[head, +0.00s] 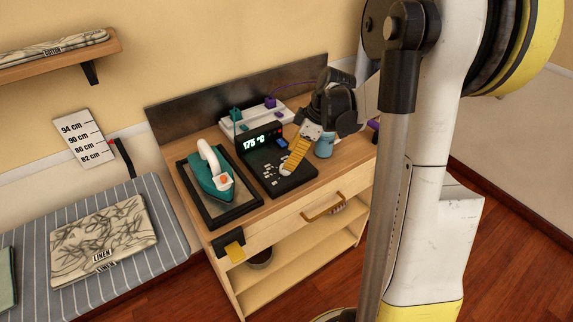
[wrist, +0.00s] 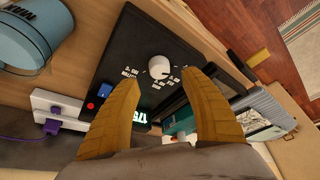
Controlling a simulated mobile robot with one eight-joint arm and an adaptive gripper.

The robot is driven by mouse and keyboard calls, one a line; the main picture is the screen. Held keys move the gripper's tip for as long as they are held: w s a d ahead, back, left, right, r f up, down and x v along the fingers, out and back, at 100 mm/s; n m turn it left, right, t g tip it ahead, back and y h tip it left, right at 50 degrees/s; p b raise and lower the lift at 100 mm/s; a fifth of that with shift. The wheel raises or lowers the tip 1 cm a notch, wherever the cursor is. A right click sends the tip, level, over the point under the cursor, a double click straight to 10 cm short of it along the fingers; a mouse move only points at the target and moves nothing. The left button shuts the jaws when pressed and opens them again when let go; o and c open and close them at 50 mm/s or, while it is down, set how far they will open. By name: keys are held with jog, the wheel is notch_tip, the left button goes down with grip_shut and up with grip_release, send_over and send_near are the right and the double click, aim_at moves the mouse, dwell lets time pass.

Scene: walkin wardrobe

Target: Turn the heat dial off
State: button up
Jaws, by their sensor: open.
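The heat dial is a round white knob (wrist: 160,67) on a black control box (wrist: 128,58), seen in the wrist view with small white labels around it, too small to read surely. In the head view the black box (head: 296,180) stands on the wooden cabinet, its green display (head: 254,142) lit at about 175 °C. The dial itself is not clear there, near my yellow finger. My gripper (wrist: 170,78) is open, its two yellow fingers apart on either side of the dial in the wrist view. I cannot tell whether they touch it. In the head view my gripper (head: 290,170) is over the box.
A teal iron (head: 213,172) stands on a black tray left of the box. A blue cup (head: 324,147) stands close to the right. A white power strip (head: 240,122) with coloured plugs lies behind. A striped ironing surface (head: 175,232) is at the left.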

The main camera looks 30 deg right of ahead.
jog(key=v, duration=0.6)
jog(key=shift+r, duration=0.3)
jog(key=shift+s+d, duration=0.15)
jog(key=s+a+r+m+t+h, duration=0.1)
jog(key=s+a+r+m+t, duration=0.1)
jog(key=s+a+m, duration=0.2)
jog(key=s+a+r+m+t+h, duration=0.2)
jog(key=s+a+m, duration=0.3)
jog(key=s+a, duration=0.5)
jog(key=a, duration=0.5)
jog(key=shift+s+r+m, duration=0.3)
jog(key=shift+s+r, duration=0.05)
